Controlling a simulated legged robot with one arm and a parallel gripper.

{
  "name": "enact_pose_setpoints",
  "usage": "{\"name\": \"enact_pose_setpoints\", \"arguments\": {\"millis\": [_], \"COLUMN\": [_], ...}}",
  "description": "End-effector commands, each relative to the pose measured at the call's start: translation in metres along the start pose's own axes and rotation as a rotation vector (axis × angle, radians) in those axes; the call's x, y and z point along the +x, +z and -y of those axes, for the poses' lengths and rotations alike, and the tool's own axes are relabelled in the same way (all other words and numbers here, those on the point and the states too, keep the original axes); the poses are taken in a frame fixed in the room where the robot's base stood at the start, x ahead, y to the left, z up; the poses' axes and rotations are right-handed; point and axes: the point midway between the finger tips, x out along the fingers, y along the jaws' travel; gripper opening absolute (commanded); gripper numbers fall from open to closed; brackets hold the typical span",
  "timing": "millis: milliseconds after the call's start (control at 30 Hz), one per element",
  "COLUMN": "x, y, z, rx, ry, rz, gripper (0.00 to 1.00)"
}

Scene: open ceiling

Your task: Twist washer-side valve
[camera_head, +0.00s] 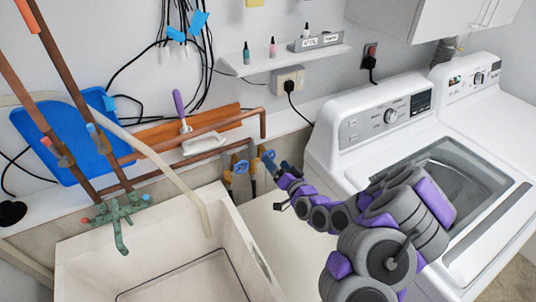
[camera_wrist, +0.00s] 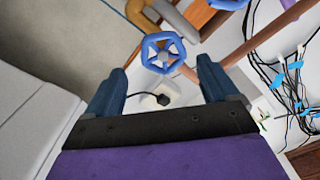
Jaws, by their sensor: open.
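In the wrist view, a blue spoked wheel valve (camera_wrist: 163,55) lies just ahead of my gripper (camera_wrist: 162,66), framed between its two spread dark blue fingers. The fingers are apart from it, and nothing is held. A second blue wheel (camera_wrist: 228,3) is cut off at the top edge. In the head view, my gripper (camera_head: 277,166) reaches toward the pipes behind the sink, beside the washer. The left blue wheel (camera_head: 241,167) shows clear of it. My gripper partly hides the valve nearer the washer.
The white washer (camera_head: 352,123) stands close on the right of my arm. A white sink (camera_head: 100,272) with a green faucet (camera_head: 118,215) is at left. A copper pipe (camera_head: 205,130) runs along the wall above the valves. A plugged outlet (camera_head: 289,82) and hanging cables are on the wall.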

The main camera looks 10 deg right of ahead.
Motion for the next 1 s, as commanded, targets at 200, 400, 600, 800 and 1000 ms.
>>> {"name": "enact_pose_setpoints", "arguments": {"millis": [200, 400, 600, 800, 1000], "x": [0.027, 0.049, 0.064, 0.069, 0.069], "y": [0.002, 0.001, 0.000, 0.000, -0.001], "z": [0.003, 0.001, 0.000, 0.001, 0.001], "rx": [-0.004, -0.001, -0.003, 0.001, 0.001], "ry": [-0.004, -0.002, -0.001, -0.001, 0.000], "rz": [-0.001, -0.001, -0.001, -0.001, -0.002], "gripper": [0.87, 0.87, 0.87, 0.87, 0.87]}}
